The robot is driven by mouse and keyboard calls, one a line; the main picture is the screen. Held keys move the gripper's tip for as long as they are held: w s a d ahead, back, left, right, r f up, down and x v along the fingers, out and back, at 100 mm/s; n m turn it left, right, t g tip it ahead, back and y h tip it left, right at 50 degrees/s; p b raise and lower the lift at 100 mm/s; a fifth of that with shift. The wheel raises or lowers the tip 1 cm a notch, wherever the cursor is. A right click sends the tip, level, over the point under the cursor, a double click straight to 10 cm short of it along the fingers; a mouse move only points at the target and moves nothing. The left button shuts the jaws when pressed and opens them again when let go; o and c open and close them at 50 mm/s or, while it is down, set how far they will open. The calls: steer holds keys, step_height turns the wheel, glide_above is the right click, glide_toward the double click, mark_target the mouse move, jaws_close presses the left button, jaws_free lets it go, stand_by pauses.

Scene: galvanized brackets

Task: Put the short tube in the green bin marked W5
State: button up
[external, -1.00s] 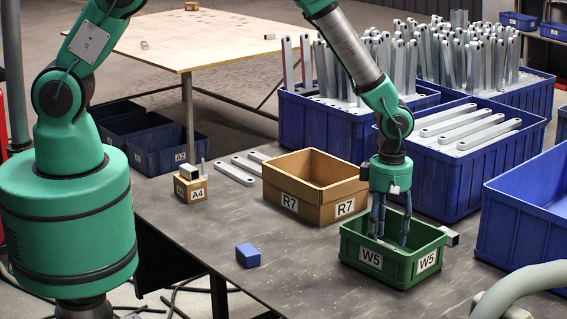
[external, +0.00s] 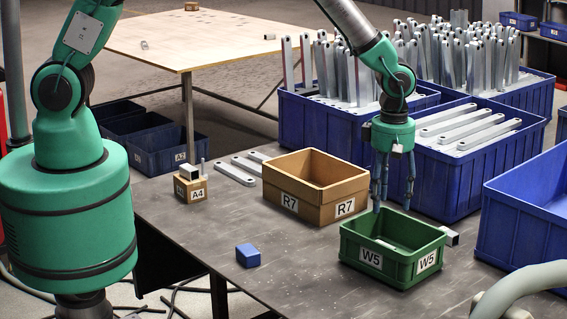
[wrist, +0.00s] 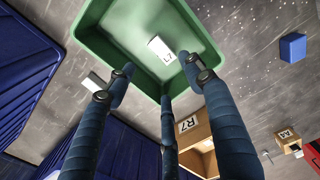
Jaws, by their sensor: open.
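The green bin marked W5 (external: 402,272) stands upright on the dark table at the front right; its inside also shows in the wrist view (wrist: 105,45). A short pale metal piece marked L7 (wrist: 162,49), which looks like the short tube, lies on the bin floor. Only part of this piece (external: 386,244) shows over the rim in the external view. My gripper (external: 393,207) is above the bin, its three blue fingers pointing down, spread and empty. In the wrist view the fingers (wrist: 160,76) frame the bin's near side, apart from the piece.
A brown bin marked R7 (external: 316,207) stands left of the green bin. A small pale block (external: 449,237) sits just behind W5. A blue block (external: 248,255) and an A4 box (external: 190,186) are further left. Large blue crates (external: 430,180) with metal bars stand behind.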

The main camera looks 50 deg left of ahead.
stand_by(0.3)
steer(key=w+a+r+m+t, duration=0.1)
steer(key=a+r+m, duration=0.1)
steer(key=a+r, duration=0.45)
steer(key=w+a+r+m, duration=0.1)
steer(key=a+r, duration=0.3)
steer(key=r, duration=0.5)
steer(key=s+a+r+m+t+h, duration=0.1)
steer(key=s+a+r+m, duration=0.2)
steer(key=a+r, duration=0.55)
steer(key=s+a+r+m+t, duration=0.1)
steer(key=s+a+r+m, duration=0.2)
steer(key=a+r, duration=0.5)
steer(key=s+a+r+m+t, duration=0.1)
steer(key=s+a+r+m, duration=0.2)
steer(key=s+a, duration=0.3)
steer(key=s+a+r+m, duration=0.3)
steer(key=s+a, duration=0.3)
steer(key=s, duration=0.4)
steer(key=s+a+r+m+t+y, duration=0.1)
steer(key=s+a+r+m, duration=0.2)
steer(key=s+a, duration=0.3)
steer(key=shift+s+r+t, duration=0.3)
steer(key=shift+s+r, duration=0.45)
steer(key=shift+s, duration=0.5)
